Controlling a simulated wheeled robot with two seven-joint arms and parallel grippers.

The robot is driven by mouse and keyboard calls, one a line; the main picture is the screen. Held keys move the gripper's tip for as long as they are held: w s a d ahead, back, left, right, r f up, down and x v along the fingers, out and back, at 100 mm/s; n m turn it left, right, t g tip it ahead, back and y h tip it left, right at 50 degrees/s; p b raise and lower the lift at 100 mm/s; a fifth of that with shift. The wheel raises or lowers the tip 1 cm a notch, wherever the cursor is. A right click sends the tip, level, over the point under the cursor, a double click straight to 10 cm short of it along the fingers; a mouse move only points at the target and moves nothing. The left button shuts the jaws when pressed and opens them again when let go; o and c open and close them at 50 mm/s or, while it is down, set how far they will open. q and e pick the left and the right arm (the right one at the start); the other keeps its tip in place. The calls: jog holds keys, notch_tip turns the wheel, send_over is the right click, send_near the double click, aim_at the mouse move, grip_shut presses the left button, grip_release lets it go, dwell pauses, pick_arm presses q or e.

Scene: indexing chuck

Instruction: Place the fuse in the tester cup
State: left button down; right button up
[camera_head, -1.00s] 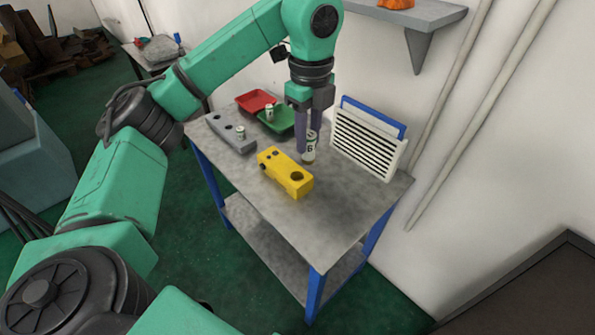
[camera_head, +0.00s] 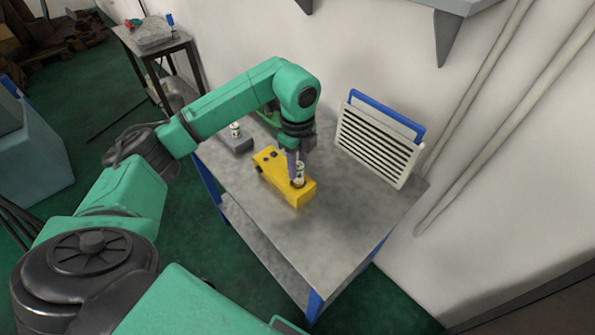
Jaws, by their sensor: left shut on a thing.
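The yellow tester (camera_head: 302,196) lies on the grey table, its round cup at the right end. My left gripper (camera_head: 297,172) points down over that cup and is shut on a small pale fuse (camera_head: 299,175) with dark marks. The fuse stands about upright at the cup's opening. I cannot tell how deep its lower end sits, as the cup's rim is mostly hidden. My right gripper is not in view.
A grey block (camera_head: 237,145) with another pale fuse (camera_head: 235,130) is behind to the left. A white slatted rack (camera_head: 378,146) with a blue panel stands at the table's right rear. The table's front (camera_head: 320,250) is clear.

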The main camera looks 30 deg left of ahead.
aim_at(298, 164)
pick_arm(q)
notch_tip(298, 164, down, 2)
jog(key=shift+s+d+f, duration=0.1)
jog(key=shift+f, duration=0.35)
jog(key=c, duration=0.6)
grip_release()
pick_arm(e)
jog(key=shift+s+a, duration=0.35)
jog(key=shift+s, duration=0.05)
pick_arm(q)
jog(key=shift+r, duration=0.1)
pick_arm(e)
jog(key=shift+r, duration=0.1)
pick_arm(q)
jog(key=shift+r, duration=0.15)
notch_tip(298, 164, up, 11)
jog(key=shift+b, duration=0.6)
jog(key=shift+r, duration=0.45)
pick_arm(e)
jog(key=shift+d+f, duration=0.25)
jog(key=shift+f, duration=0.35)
